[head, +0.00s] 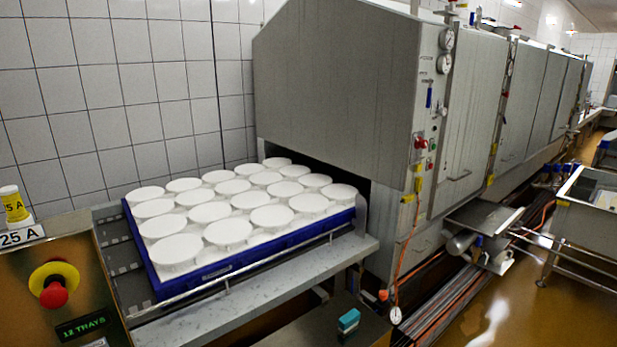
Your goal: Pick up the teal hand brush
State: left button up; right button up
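The teal hand brush (349,320) is small and block-shaped, with a teal top and a paler lower part. In the head view it lies on a dark flat surface (318,328) at the bottom, right of centre, below the metal conveyor shelf. Nothing covers it. Neither of my grippers shows in the head view.
A blue tray (245,267) of white round moulds (228,232) sits on the metal shelf (225,312) at the machine mouth. A control box with a red stop button (54,294) stands at the lower left.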

aim_at(349, 321)
jog(key=u, duration=0.85)
jog(key=i+l+u, duration=0.1)
jog(key=l+u, duration=1.1)
jog(key=l, duration=0.2)
